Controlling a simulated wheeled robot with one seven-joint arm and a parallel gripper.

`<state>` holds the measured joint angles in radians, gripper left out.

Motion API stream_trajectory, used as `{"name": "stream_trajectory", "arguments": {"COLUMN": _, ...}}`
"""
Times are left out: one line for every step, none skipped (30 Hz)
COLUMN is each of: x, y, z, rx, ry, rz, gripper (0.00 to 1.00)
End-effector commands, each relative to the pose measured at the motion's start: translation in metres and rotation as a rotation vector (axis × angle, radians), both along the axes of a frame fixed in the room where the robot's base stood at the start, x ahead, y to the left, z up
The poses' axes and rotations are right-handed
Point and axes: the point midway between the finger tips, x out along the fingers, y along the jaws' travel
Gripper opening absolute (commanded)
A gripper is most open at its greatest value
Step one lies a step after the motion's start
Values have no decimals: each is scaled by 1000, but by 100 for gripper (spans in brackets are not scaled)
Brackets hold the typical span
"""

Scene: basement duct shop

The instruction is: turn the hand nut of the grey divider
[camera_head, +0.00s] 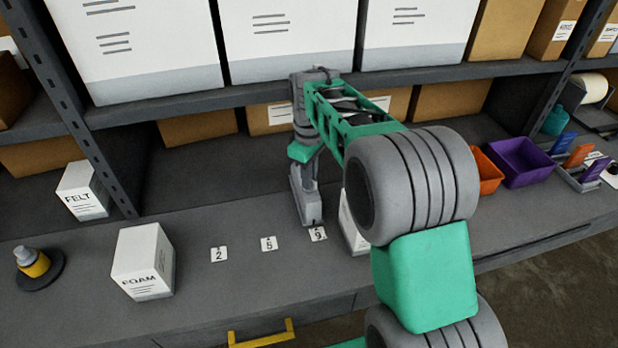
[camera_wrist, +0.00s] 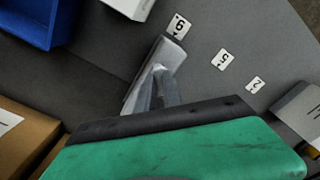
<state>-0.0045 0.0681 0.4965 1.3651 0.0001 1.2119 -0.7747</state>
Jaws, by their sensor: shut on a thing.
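The grey divider (camera_head: 311,208) is a long, narrow grey piece on the bench, below the end of my arm. It also shows in the wrist view (camera_wrist: 172,52), where its end lies close to the card marked 9 (camera_wrist: 179,26). My gripper (camera_wrist: 158,88) comes down over the divider and is shut at its middle. The hand nut is hidden between the fingers, so I cannot see its shape or how far it is turned. Cards marked 2 (camera_head: 219,254), 5 (camera_head: 268,243) and 9 (camera_head: 318,234) lie in a row on the bench.
A FOAM box (camera_head: 142,262), a FELT box (camera_head: 83,192) and a yellow and grey item on a dark disc (camera_head: 35,264) stand to the left. A white box (camera_head: 352,228) stands close right of the divider. Orange (camera_head: 487,172) and purple (camera_head: 520,160) bins stand farther right. A shelf (camera_head: 250,93) overhangs the back.

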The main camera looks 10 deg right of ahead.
Motion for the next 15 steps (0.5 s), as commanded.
{"name": "stream_trajectory", "arguments": {"x": 0, "y": 0, "z": 0, "rx": 0, "ry": -1, "rz": -43, "gripper": 0}}
{"name": "stream_trajectory", "arguments": {"x": 0, "y": 0, "z": 0, "rx": 0, "ry": -1, "rz": -72, "gripper": 0}}
{"name": "stream_trajectory", "arguments": {"x": 0, "y": 0, "z": 0, "rx": 0, "ry": -1, "rz": -109, "gripper": 0}}
{"name": "stream_trajectory", "arguments": {"x": 0, "y": 0, "z": 0, "rx": 0, "ry": -1, "rz": -138, "gripper": 0}}
{"name": "stream_trajectory", "arguments": {"x": 0, "y": 0, "z": 0, "rx": 0, "ry": -1, "rz": -167, "gripper": 0}}
{"name": "stream_trajectory", "arguments": {"x": 0, "y": 0, "z": 0, "rx": 0, "ry": -1, "rz": -204, "gripper": 0}}
{"name": "stream_trajectory", "arguments": {"x": 0, "y": 0, "z": 0, "rx": 0, "ry": -1, "rz": -233, "gripper": 0}}
{"name": "stream_trajectory", "arguments": {"x": 0, "y": 0, "z": 0, "rx": 0, "ry": -1, "rz": -261, "gripper": 0}}
{"name": "stream_trajectory", "arguments": {"x": 0, "y": 0, "z": 0, "rx": 0, "ry": -1, "rz": -299, "gripper": 0}}
{"name": "stream_trajectory", "arguments": {"x": 0, "y": 0, "z": 0, "rx": 0, "ry": -1, "rz": -327, "gripper": 0}}
{"name": "stream_trajectory", "arguments": {"x": 0, "y": 0, "z": 0, "rx": 0, "ry": -1, "rz": -356, "gripper": 0}}
{"name": "stream_trajectory", "arguments": {"x": 0, "y": 0, "z": 0, "rx": 1, "ry": -2, "rz": -392, "gripper": 0}}
{"name": "stream_trajectory", "arguments": {"x": 0, "y": 0, "z": 0, "rx": 1, "ry": -2, "rz": -419, "gripper": 0}}
{"name": "stream_trajectory", "arguments": {"x": 0, "y": 0, "z": 1, "rx": 1, "ry": -2, "rz": -446, "gripper": 0}}
{"name": "stream_trajectory", "arguments": {"x": 0, "y": 0, "z": 1, "rx": 1, "ry": -2, "rz": -480, "gripper": 0}}
